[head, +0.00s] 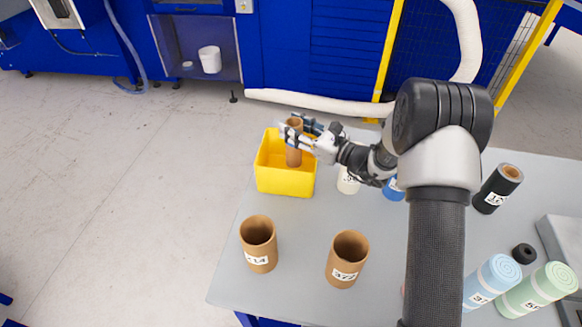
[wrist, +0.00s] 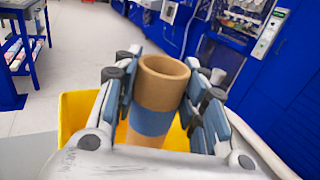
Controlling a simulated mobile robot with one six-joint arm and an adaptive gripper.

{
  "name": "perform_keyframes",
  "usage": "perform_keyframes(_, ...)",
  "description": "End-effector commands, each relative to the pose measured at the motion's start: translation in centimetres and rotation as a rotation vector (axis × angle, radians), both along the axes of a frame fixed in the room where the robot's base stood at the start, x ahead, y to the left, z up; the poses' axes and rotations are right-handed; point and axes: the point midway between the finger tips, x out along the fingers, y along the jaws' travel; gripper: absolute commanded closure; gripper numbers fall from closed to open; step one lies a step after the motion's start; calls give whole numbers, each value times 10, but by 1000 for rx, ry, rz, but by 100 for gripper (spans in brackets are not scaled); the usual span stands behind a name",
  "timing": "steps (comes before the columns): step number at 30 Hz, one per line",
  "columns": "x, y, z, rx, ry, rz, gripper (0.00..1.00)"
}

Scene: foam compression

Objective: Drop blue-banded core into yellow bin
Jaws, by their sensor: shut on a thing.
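The blue-banded core is a brown cardboard tube (head: 294,154) with a blue band, which shows clearly in the wrist view (wrist: 151,122). My gripper (head: 294,133) is shut on it, with a finger on each side in the wrist view (wrist: 165,105). The core is upright, over the yellow bin (head: 286,183) at the table's far left corner. Its lower end is hidden behind the bin's front wall or inside the bin, so I cannot tell whether it touches the floor. The yellow bin also shows behind the fingers in the wrist view (wrist: 75,113).
Two brown cores, one labelled 14 (head: 258,245) and one labelled 37 (head: 347,260), stand on the grey table (head: 295,292). A white roll (head: 348,184) and a blue one (head: 394,190) stand right of the bin. Black (head: 497,188), light blue (head: 491,283) and green rolls (head: 537,290) are farther right.

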Motion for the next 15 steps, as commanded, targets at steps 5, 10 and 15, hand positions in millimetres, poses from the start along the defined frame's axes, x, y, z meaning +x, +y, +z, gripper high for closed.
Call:
perform_keyframes(5,0,0,1,0,-1,0,83)
perform_keyframes(10,0,0,1,0,-1,0,53)
perform_keyframes(15,0,0,1,-1,-1,0,42)
